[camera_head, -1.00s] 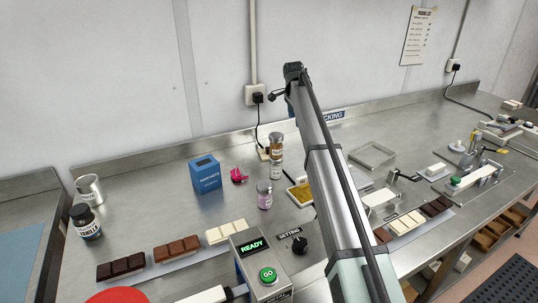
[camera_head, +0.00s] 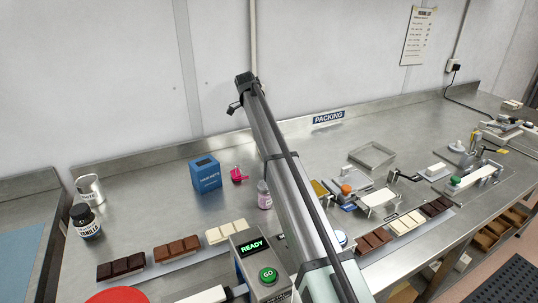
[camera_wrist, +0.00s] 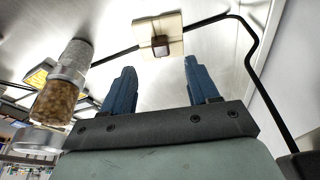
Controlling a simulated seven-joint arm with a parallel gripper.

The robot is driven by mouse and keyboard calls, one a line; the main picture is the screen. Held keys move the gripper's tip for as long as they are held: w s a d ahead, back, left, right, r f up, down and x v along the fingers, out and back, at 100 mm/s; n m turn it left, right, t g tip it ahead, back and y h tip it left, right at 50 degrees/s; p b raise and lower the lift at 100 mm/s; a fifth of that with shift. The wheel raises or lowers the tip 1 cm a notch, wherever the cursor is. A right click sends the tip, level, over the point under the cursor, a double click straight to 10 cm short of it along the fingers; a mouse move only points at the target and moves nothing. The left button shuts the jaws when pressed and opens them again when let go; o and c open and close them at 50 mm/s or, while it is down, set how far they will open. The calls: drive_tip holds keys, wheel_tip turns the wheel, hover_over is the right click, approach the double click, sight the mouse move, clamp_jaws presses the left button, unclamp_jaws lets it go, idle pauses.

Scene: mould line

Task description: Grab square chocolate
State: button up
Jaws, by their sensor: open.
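In the wrist view a small brown square piece (camera_wrist: 161,46), which looks like the square chocolate, lies on a cream square block (camera_wrist: 146,27). My gripper (camera_wrist: 158,77) has two blue fingers, spread apart with nothing between them. The piece shows beyond the fingertips, roughly centred between them; a gap remains. In the head view my arm hides the gripper, the piece and its block. Dark (camera_head: 121,267), milk (camera_head: 177,249) and white (camera_head: 226,232) chocolate bars lie in a row at the front left; these are segmented bars.
A glass jar with brown contents (camera_wrist: 55,100) stands close to the left finger in the wrist view. A black cable (camera_wrist: 250,62) runs past the block. A blue box (camera_head: 205,175) and a pink item (camera_head: 238,174) stand left of my arm. A READY/GO control box (camera_head: 258,262) stands in front.

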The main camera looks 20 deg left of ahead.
drive_tip(key=x, duration=0.8)
drive_tip(key=shift+w+d, duration=0.2)
drive_tip(key=shift+d, duration=0.05)
drive_tip(key=shift+r, duration=0.1)
clamp_jaws()
